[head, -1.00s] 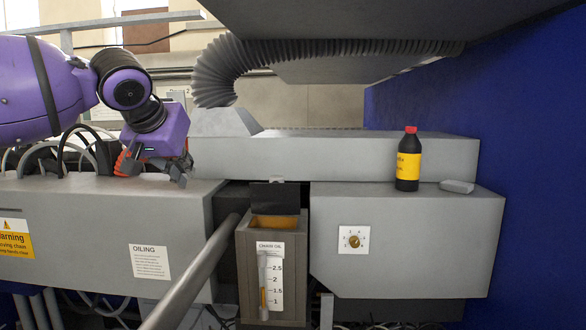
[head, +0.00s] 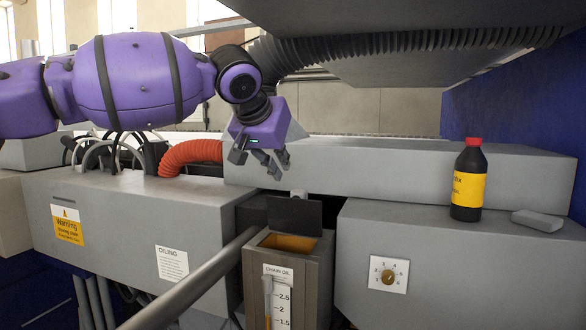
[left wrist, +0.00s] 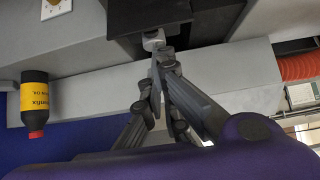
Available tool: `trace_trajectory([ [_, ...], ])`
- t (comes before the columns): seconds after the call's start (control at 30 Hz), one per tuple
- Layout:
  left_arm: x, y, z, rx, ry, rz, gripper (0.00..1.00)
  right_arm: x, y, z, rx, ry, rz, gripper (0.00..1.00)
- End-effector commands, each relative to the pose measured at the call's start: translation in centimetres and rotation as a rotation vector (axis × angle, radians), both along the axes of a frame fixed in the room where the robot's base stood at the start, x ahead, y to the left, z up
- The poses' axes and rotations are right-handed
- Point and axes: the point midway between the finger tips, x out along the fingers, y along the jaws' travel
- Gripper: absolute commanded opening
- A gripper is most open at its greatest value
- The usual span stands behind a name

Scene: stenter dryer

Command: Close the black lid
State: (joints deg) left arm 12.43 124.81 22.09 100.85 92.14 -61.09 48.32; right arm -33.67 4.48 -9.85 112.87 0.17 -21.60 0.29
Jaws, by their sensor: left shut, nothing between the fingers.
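The black lid (head: 294,215) stands open and upright at the back edge of the grey chain oil box (head: 318,272), whose top opening shows a yellowish inside. My left gripper (head: 264,164) is shut and empty, above and slightly left of the lid in the head view, and apart from it. In the left wrist view its shut fingertips (left wrist: 160,62) are beside a small light grey bracket (left wrist: 153,39), with the dark lid (left wrist: 150,14) at the top of that view. I cannot tell whether the fingertips touch the bracket. My right gripper does not show.
A black bottle with a red cap (head: 468,182) and a grey block (head: 537,220) stand on the right ledge. A dial (head: 388,274) is on the front panel. A diagonal grey pipe (head: 195,282) passes left of the box. An orange hose (head: 190,155) lies at the left.

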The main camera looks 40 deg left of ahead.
Motion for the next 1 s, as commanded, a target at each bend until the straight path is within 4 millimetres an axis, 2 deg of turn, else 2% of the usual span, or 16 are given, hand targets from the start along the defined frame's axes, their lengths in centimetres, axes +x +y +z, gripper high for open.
trace_trajectory([
  [0.03,0.7,0.3,-1.1,0.002,0.009,0.002,0.00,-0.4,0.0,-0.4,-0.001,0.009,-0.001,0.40],
  [0.2,3.1,1.0,-3.4,0.001,0.010,0.003,0.00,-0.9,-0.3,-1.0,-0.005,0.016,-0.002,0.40],
  [0.4,5.2,1.5,-5.1,0.002,0.006,0.001,0.00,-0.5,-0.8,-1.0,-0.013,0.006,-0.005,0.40],
  [0.6,6.0,1.7,-5.7,0.001,0.002,0.000,0.00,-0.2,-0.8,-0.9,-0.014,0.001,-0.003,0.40],
  [1.0,6.0,1.8,-5.6,0.001,-0.001,-0.001,0.00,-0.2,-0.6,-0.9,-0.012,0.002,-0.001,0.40],
])
